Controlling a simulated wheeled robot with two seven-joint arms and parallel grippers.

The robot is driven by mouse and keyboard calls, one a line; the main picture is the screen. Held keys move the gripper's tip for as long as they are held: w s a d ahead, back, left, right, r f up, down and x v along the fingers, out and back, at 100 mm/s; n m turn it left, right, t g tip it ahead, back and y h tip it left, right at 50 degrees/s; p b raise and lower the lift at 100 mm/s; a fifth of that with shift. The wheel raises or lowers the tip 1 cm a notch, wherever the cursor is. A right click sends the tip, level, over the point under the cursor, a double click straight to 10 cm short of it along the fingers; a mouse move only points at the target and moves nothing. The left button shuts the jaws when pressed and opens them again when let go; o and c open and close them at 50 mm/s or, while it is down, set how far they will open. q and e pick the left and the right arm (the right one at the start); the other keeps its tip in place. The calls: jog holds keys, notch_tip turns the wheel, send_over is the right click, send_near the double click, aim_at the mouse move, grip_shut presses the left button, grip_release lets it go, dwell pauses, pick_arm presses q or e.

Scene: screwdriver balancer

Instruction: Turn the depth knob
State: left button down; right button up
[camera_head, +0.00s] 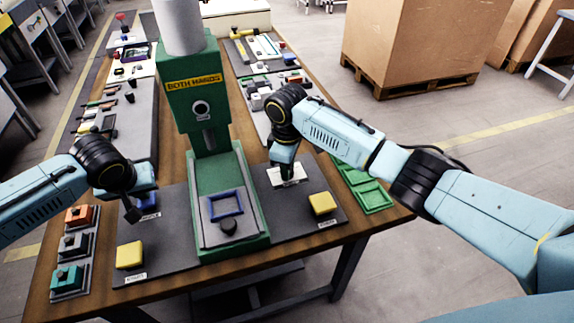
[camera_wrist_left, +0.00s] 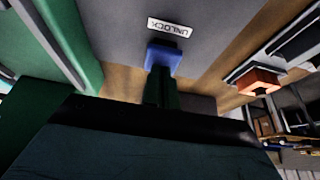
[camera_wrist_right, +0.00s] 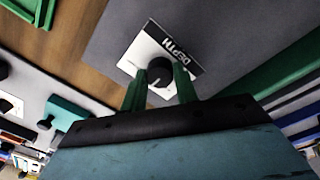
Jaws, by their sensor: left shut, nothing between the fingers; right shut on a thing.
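The depth knob (camera_wrist_right: 160,70) is a black round knob on a white plate labelled DEPTH (camera_wrist_right: 180,62). In the right wrist view, my right gripper (camera_wrist_right: 158,84) has its green fingers on either side of the knob, shut on it. In the head view my right gripper (camera_head: 284,170) reaches down over the white plate (camera_head: 290,178) and hides the knob. My left gripper (camera_head: 132,212) is shut and empty. In the left wrist view its fingertips (camera_wrist_left: 161,75) are at a blue block (camera_wrist_left: 164,58) beside a label reading UNLOCK (camera_wrist_left: 170,27).
The green press (camera_head: 198,100) marked BOTH HANDS stands between my arms, with a blue frame (camera_head: 226,215) on its base. Yellow blocks sit left (camera_head: 129,255) and right (camera_head: 322,204) of it. A green tray (camera_head: 368,190) is at right, and a block row (camera_head: 67,276) at left.

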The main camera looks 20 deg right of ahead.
jog(key=shift+w+r, duration=0.1)
jog(key=shift+r, duration=0.05)
dwell(0.4)
jog(key=o, duration=1)
pick_arm(q)
jog(key=shift+f, duration=0.1)
pick_arm(e)
jog(key=r, duration=1.2)
jog(key=shift+s+a, duration=0.15)
jog(key=shift+s, duration=0.2)
pick_arm(q)
notch_tip(320, 180, up, 7)
jog(key=p, duration=0.8)
jog(key=shift+p, duration=0.35)
pick_arm(e)
notch_tip(320, 180, up, 9)
jog(key=shift+f, duration=0.2)
